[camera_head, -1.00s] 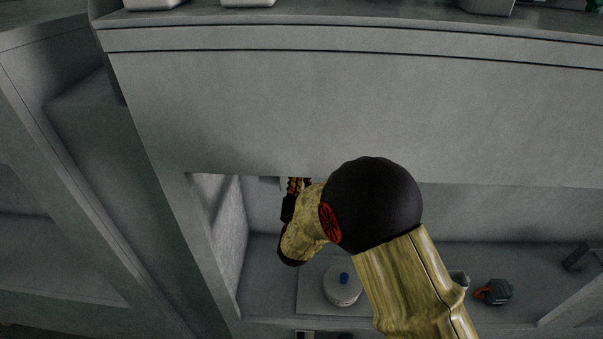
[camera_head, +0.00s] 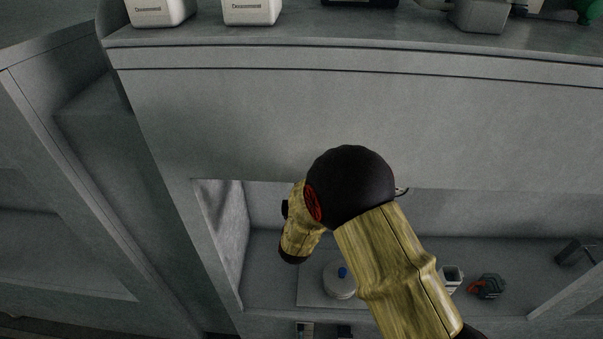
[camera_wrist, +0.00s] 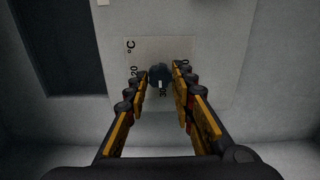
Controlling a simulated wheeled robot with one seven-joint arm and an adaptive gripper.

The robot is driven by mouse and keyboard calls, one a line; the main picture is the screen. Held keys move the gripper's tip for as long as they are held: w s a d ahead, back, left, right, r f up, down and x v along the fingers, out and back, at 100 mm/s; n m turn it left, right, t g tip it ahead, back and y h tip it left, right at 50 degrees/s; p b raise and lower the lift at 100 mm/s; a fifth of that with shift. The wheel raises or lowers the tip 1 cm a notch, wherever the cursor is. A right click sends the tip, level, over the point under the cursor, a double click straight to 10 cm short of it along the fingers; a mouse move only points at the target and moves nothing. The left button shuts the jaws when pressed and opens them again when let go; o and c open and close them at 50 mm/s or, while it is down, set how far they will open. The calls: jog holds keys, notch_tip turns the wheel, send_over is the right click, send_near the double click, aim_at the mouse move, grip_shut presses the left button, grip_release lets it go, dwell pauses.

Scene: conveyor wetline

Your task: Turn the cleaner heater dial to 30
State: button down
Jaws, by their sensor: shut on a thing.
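In the wrist view, a small dark blue-grey dial (camera_wrist: 160,72) sits on a pale plate (camera_wrist: 205,45) marked "°C". A "20" shows left of it, and part of another number shows at its right behind a finger. My gripper (camera_wrist: 161,80) is shut on the dial, one finger on each side. In the head view, my arm and the cabinet front hide the dial and fingertips.
A cabinet front (camera_head: 280,120) overhangs the open recess. Inside lie a white round lidded thing (camera_head: 336,287), a small white container (camera_head: 453,273) and a dark item with red parts (camera_head: 490,286). White jugs (camera_head: 252,14) stand on top.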

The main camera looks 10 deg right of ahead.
jog(key=shift+f+n, duration=0.1)
jog(key=shift+n, duration=0.5)
jog(key=c, duration=1.5)
grip_release()
jog(key=shift+s, duration=0.1)
jog(key=v, duration=1.1)
jog(key=shift+s+a, duration=0.2)
jog(key=shift+s, duration=0.15)
